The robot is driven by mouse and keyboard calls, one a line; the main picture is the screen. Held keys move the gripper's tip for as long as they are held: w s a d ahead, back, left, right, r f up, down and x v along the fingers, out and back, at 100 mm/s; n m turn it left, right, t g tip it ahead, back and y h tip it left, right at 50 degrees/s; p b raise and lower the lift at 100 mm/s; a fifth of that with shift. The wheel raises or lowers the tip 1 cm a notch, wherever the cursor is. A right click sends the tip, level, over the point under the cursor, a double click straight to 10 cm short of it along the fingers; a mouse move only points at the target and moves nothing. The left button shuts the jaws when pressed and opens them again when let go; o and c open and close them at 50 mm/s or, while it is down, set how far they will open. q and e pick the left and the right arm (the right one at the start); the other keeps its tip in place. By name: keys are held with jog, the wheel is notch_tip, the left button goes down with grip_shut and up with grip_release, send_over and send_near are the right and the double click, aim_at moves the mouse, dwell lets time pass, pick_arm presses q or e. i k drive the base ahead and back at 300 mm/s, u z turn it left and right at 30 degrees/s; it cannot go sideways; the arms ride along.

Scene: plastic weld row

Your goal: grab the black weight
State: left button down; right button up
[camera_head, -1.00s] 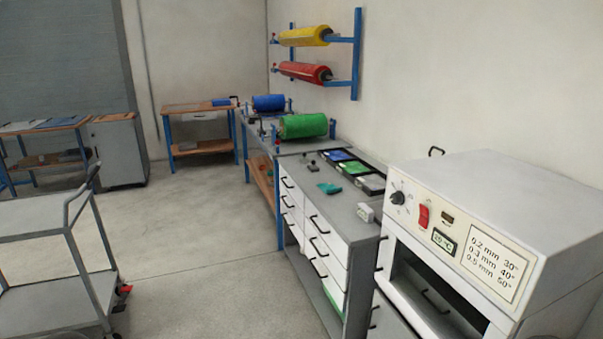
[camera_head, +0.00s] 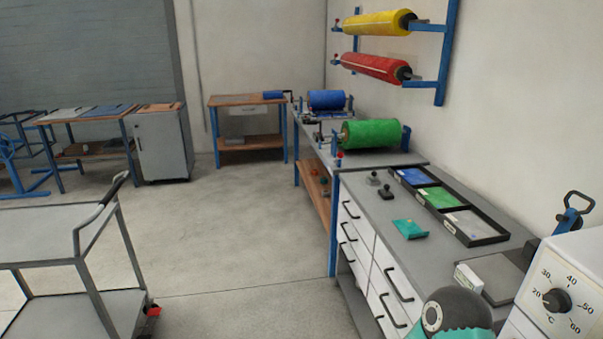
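A small black weight (camera_head: 387,192) with a knob on top stands on the grey top of the drawer cabinet (camera_head: 362,212). A similar grey weight (camera_head: 373,178) stands just behind it, to the left. Both are small in the view. A dark and teal part of my own arm shows at the bottom right edge, well in front of the weights. Neither of my grippers is in view.
A teal packet (camera_head: 410,229) lies in front of the weights. A black tray (camera_head: 478,239) with blue, green and clear sheets lies to their right. A white machine (camera_head: 560,290) stands near right. A grey cart (camera_head: 90,250) stands left, with open floor between.

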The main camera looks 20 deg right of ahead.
aim_at(386, 194)
jog(key=u, duration=0.05)
jog(key=i, duration=1.35)
jog(key=z, duration=0.5)
jog(key=i, duration=1.65)
jog(key=z, duration=0.6)
